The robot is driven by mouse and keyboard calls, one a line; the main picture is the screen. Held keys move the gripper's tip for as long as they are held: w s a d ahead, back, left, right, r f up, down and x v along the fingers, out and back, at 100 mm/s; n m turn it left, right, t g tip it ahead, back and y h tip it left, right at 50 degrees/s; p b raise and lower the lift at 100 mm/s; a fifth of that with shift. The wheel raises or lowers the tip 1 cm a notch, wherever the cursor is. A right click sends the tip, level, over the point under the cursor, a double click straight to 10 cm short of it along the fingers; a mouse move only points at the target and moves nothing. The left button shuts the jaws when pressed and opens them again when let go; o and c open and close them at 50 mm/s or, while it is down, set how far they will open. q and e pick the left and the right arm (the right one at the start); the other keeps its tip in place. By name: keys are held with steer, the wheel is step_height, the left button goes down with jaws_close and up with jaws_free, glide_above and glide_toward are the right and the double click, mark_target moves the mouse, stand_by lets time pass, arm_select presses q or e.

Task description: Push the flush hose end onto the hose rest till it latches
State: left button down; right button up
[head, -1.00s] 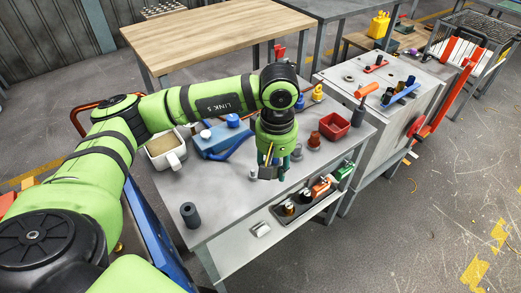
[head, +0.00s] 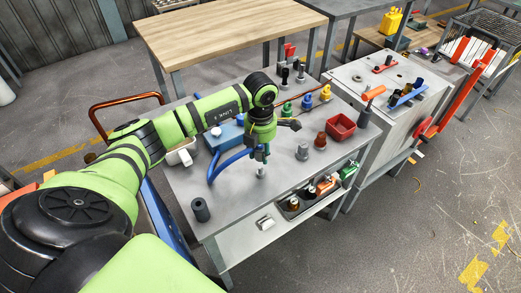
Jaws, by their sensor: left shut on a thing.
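My left gripper (head: 261,154) points down over the grey workbench (head: 240,205) and is shut on what looks like the flush hose end, which its fingers mostly hide. The blue hose (head: 224,164) curves from the blue box (head: 226,134) up to the gripper. A small light grey post (head: 261,172), which looks like the hose rest, stands on the bench directly below the fingertips. I cannot tell whether the hose end touches it. My right gripper is not in view.
Grey and brown fittings (head: 320,141) and a red bin (head: 341,127) stand right of the gripper. Yellow and blue fittings (head: 307,102) are behind it. A dark cylinder (head: 200,210) stands at the front left. The bench between the cylinder and post is clear.

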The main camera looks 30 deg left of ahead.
mark_target(261, 168)
arm_select(q)
steer(key=shift+f+b, duration=1.9)
steer(key=shift+f, duration=0.2)
